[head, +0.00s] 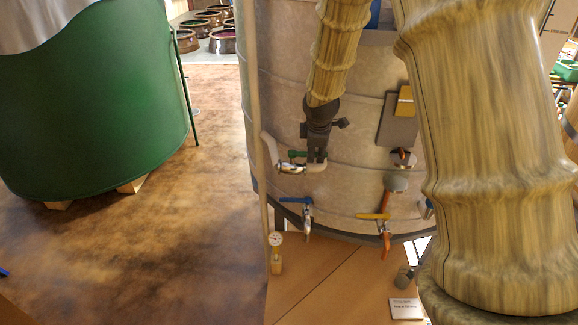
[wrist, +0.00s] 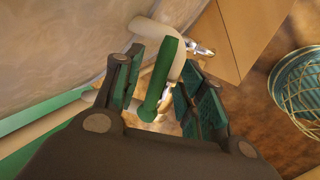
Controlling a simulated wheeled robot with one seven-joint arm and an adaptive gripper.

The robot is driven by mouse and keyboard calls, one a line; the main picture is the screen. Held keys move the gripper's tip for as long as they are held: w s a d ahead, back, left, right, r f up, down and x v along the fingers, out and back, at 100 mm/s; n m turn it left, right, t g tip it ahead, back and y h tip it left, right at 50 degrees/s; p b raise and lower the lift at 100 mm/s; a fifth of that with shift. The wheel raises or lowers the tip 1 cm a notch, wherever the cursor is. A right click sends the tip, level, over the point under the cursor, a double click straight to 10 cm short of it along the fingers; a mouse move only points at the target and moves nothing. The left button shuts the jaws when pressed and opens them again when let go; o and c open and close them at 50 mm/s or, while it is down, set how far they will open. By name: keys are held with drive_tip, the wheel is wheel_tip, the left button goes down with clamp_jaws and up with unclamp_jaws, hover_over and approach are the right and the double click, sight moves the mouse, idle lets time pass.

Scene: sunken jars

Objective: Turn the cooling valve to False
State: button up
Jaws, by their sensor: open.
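A valve with a green lever handle (head: 298,154) sits on the side of the large pale tank (head: 285,85). In the wrist view the green handle (wrist: 165,68) lies between the two fingers of my gripper (wrist: 163,80), with a gap to the right finger; contact on the left cannot be told. My gripper (head: 318,152) is open, pointing down at the valve. A pale curved pipe and a metal fitting (wrist: 200,48) adjoin the handle. No label shows which valve is for cooling.
Below are a blue-handled tap (head: 296,200) and a yellow-handled tap (head: 372,216). A gauge (head: 275,240) stands on a pale pipe at left. A green vat (head: 90,110) is at far left, with open brown floor (head: 190,230) between. Dark jars (head: 187,41) are behind.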

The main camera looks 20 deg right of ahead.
drive_tip(key=shift+d+f, duration=0.1)
drive_tip(key=shift+f, duration=0.15)
drive_tip(key=shift+d+f, duration=0.1)
drive_tip(key=shift+f, duration=0.05)
drive_tip(key=shift+b+x, duration=0.55)
drive_tip(key=shift+x, duration=0.25)
drive_tip(key=shift+w+f, duration=0.15)
drive_tip(key=shift+f, duration=0.1)
